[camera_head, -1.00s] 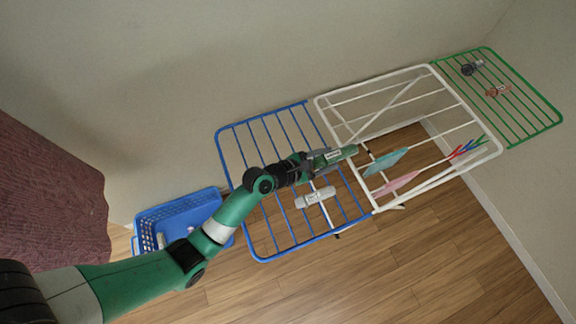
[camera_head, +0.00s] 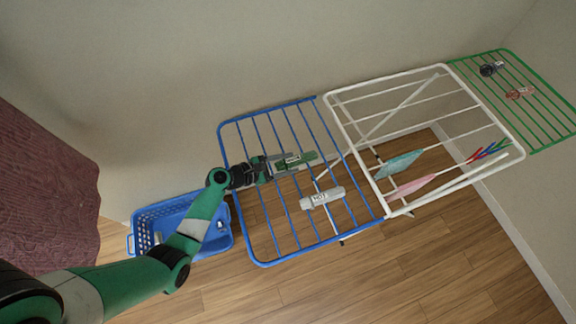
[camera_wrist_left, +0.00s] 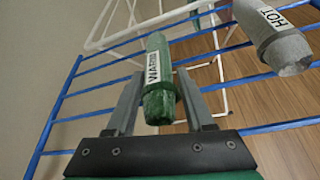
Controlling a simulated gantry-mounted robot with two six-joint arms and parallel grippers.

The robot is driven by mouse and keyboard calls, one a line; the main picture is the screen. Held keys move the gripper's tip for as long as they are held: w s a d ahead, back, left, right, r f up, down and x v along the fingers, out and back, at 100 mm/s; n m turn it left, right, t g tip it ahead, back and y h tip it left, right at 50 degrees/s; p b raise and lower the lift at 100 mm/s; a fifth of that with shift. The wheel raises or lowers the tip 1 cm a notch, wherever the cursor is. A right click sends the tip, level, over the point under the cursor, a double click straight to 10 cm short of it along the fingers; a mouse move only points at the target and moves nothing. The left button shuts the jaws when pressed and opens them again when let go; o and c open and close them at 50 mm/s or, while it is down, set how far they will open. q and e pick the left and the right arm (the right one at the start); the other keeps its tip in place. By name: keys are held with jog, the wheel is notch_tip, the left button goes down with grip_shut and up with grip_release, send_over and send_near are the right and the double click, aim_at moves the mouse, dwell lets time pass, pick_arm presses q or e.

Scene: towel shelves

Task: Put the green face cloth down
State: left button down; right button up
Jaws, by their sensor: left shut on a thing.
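The green face cloth (camera_head: 305,159) is a rolled cloth with a white label. My left gripper (camera_head: 284,165) is shut on it, over the blue rack (camera_head: 264,262). In the left wrist view the rolled cloth (camera_wrist_left: 159,106), labelled "WARM", sits between the two fingers (camera_wrist_left: 160,82) and points away from me. The blue bars (camera_wrist_left: 85,115) pass behind it. I cannot tell whether the roll touches the bars. My right gripper is not in view.
A grey roll (camera_head: 323,198) labelled "HOT" lies on the blue rack, just right of the green one. A white rack (camera_head: 335,112) with cloths and pegs, then a green rack (camera_head: 556,101), stand to the right. A blue basket (camera_head: 136,235) is at lower left.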

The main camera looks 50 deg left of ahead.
pick_arm(q)
jog(key=shift+f, duration=0.25)
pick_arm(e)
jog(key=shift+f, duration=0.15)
pick_arm(q)
jog(key=shift+f, duration=0.1)
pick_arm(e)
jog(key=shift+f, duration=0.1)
pick_arm(q)
jog(key=shift+c, duration=1.4)
grip_release()
